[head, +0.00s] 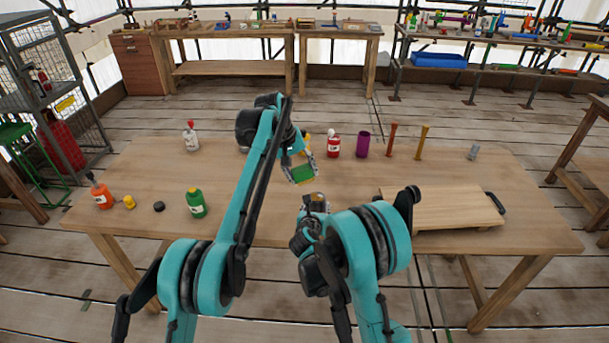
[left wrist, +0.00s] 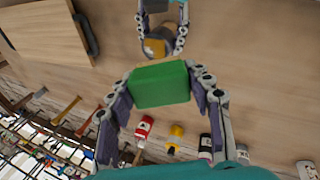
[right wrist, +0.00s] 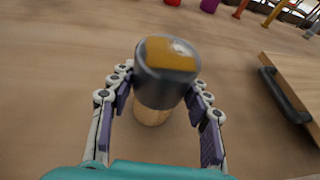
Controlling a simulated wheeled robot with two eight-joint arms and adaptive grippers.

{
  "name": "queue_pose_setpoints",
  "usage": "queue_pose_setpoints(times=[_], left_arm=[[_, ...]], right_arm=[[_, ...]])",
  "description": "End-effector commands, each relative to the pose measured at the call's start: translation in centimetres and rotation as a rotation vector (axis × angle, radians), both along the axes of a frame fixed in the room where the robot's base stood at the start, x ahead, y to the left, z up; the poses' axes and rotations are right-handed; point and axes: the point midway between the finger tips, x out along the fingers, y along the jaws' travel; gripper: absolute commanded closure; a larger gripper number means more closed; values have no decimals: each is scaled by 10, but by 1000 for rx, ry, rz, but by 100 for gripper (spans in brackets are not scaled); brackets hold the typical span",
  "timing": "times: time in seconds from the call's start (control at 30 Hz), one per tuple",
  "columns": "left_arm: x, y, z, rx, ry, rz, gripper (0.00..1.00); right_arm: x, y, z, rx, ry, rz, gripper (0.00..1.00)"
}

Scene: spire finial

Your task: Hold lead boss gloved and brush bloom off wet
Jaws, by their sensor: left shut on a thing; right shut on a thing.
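My left gripper (head: 300,170) is shut on a green block (left wrist: 160,84), held between its fingers above the middle of the table. The block (head: 304,175) also shows in the head view. My right gripper (head: 314,203) is lower and nearer to me, shut on a dark grey cylinder (right wrist: 166,77) with an amber end and a pale wooden part below. The cylinder's amber end (left wrist: 155,48) faces the green block in the left wrist view; a gap seems to part them. I cannot tell whether this cylinder is the lead boss or a brush. No glove is recognisable.
A wooden board (head: 440,208) with a black handle lies at the right. A red bottle (head: 333,146), a purple cylinder (head: 363,144) and upright red and yellow tools stand behind my grippers. A green bottle (head: 196,205), black puck (head: 159,207) and orange bottle (head: 102,196) stand left.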

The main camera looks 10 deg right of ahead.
Motion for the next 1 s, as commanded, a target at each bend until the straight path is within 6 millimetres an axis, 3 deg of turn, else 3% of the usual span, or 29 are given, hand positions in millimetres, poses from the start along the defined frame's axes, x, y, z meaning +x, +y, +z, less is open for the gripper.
queue_pose_setpoints(times=[0.37,0.63,1.0], left_arm=[[0,-2,-1,0,0,0,72],[0,-47,-18,-9,-2,-1,72],[0,-50,-46,-10,-2,0,72]], right_arm=[[0,0,0,0,1,-1,85],[0,0,0,0,0,-1,85],[0,0,0,0,1,-1,85]])
